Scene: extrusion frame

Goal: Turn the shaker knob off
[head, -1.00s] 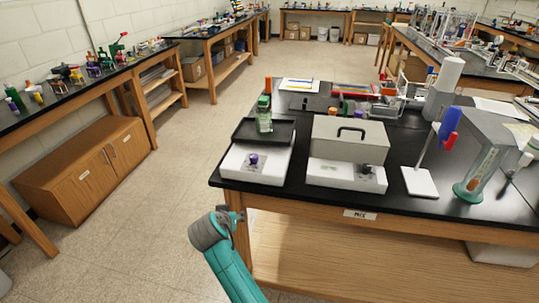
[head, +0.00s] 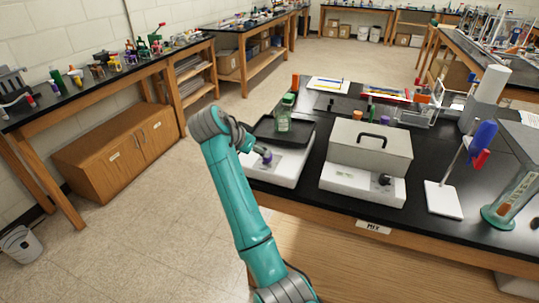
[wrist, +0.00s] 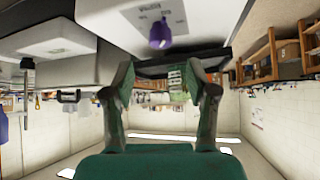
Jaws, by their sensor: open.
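The shaker is a white box (head: 287,172) with a black tray on top, at the left end of the bench in the head view. A clear bottle with a green cap (head: 283,121) stands on the tray. The shaker's purple knob (wrist: 160,34) sticks out of its front panel, ahead of my gripper in the upside-down wrist view; in the head view the knob (head: 267,158) is close to my gripper (head: 256,149). My gripper (wrist: 160,70) is open with its fingers wide apart and nothing between them. It appears apart from the knob; contact is not clearly visible.
A second white device (head: 345,183) with a grey handled lid and a black knob stands right of the shaker. A stand (head: 443,199) with blue and red parts is farther right. The floor left of the bench is open.

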